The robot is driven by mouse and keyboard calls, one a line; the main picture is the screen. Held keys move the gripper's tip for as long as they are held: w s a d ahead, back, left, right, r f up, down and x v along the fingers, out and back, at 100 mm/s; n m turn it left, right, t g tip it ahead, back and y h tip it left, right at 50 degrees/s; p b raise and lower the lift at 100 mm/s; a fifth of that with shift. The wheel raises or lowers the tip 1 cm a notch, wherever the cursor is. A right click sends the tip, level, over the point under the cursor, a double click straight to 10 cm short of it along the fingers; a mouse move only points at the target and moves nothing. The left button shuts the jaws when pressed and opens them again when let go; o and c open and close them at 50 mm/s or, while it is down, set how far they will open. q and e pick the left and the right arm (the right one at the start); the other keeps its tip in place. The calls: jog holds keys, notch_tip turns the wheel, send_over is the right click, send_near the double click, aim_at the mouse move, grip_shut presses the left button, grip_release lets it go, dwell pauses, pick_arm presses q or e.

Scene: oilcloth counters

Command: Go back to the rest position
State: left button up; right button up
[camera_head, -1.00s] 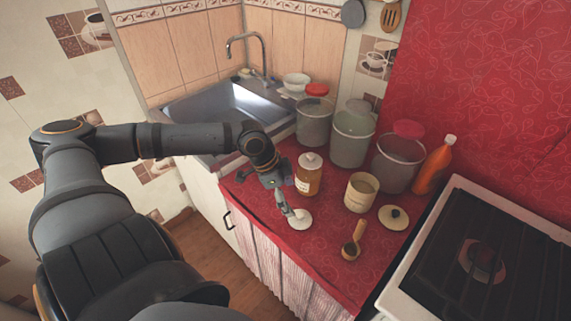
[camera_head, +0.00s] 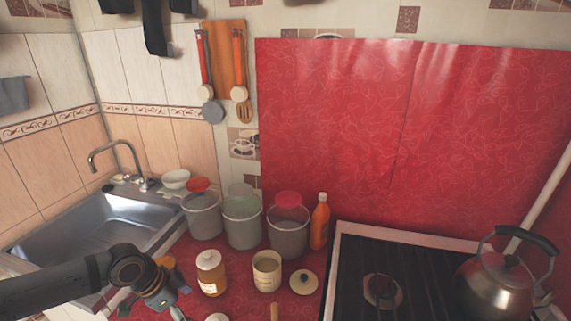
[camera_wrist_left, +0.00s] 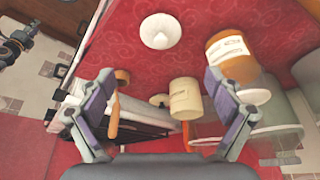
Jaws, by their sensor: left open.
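My left gripper (camera_head: 170,300) is at the lower left of the head view, beside the amber jar and over the front of the red counter. In the left wrist view its two fingers (camera_wrist_left: 160,110) are spread wide with nothing between the pads. The white round lid (camera_wrist_left: 160,31) lies on the red cloth beyond the fingertips. The amber jar with a label (camera_head: 211,272) and the cream canister (camera_head: 267,270) stand on the counter to the right of the gripper. My right gripper does not show.
Several lidded buckets (camera_head: 287,232) and an orange bottle (camera_head: 320,222) stand behind the jars. A round lid (camera_head: 304,282) lies near the stove (camera_head: 350,275), which bears a kettle (camera_head: 497,285). The sink (camera_head: 95,235) is at left. Space above the counter is clear.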

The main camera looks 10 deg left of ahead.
pick_arm(q)
jog(key=shift+n, duration=0.5)
jog(key=s+d+f, duration=0.1)
jog(key=f, duration=0.1)
jog(key=s+d+f, duration=0.3)
jog(key=f, duration=0.1)
jog(key=shift+s+d, duration=0.2)
jog(key=shift+d, duration=0.1)
jog(key=s+d+f+n+y, duration=0.2)
jog(key=s+d+n+y, duration=0.15)
jog(key=s+n, duration=0.35)
jog(key=a+f+n, duration=0.1)
jog(key=a+f, duration=0.1)
jog(key=f, duration=1)
jog(key=a+f, duration=0.2)
jog(key=f, duration=1)
jog(key=s+f+g, duration=0.1)
jog(key=s+f, duration=1.7)
jog(key=s, duration=0.2)
jog(key=shift+a+n+g+y, duration=0.3)
jog(key=shift+a+y, duration=0.05)
jog(key=shift+a, duration=0.05)
jog(key=shift+s, duration=0.1)
